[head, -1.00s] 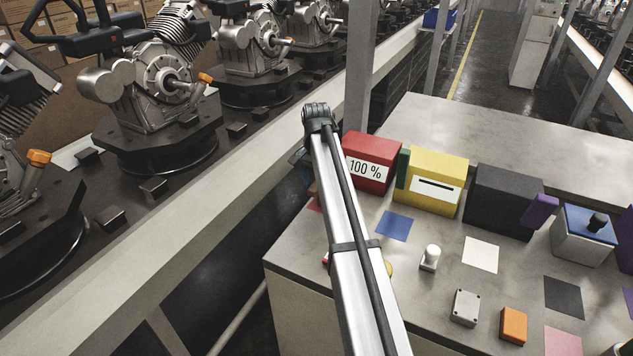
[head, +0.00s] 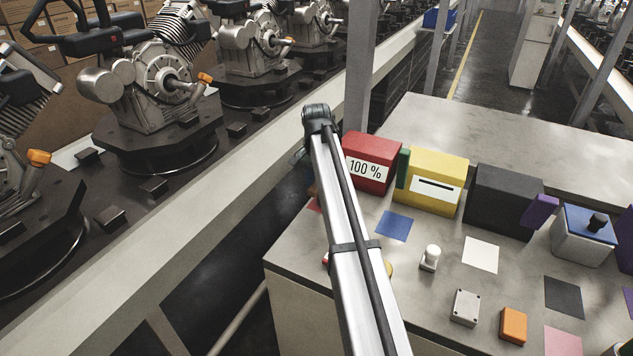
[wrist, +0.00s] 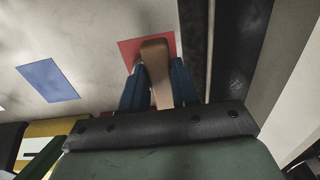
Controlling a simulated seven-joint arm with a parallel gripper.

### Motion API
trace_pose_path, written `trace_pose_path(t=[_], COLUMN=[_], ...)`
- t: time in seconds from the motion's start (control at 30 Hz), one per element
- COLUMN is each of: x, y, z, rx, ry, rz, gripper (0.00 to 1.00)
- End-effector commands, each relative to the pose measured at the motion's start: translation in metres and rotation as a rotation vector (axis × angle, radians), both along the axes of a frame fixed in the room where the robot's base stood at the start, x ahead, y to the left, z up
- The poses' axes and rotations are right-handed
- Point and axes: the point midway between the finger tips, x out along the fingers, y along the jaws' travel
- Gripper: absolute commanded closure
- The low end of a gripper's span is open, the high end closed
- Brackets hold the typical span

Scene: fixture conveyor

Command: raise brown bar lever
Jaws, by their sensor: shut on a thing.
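The brown bar lever (wrist: 155,72) stands out between the two blue fingers of my gripper (wrist: 157,85) in the wrist view. The fingers are shut on the lever, one on each side of it. The lever's far end lies over a red square (wrist: 129,50) on the table top. Its lower part is hidden by the gripper body. In the head view my arm covers most of the gripper, and only a sliver of brown (head: 313,191) shows beside the arm.
A red box marked 100 % (head: 371,152), a yellow box (head: 440,162) and a black box (head: 500,195) stand in a row on the grey table (head: 480,120). A white knob (head: 431,255) is close right of my arm. The conveyor with engines (head: 160,88) runs along the left.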

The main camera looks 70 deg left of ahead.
Motion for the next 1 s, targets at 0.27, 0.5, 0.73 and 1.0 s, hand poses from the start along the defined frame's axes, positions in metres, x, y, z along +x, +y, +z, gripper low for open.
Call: trace_pose_path(t=[0.27,0.5,0.73,1.0], x=[0.001,0.005,0.007,0.007], y=[0.001,0.008,0.008,0.007], z=[0.002,0.019,0.029,0.029], rx=[-0.008,-0.115,-0.187,-0.189], ry=[0.008,0.115,0.185,0.189], rz=[-0.001,-0.002,-0.001,0.000], gripper=[1.00,1.00,1.00,1.00])
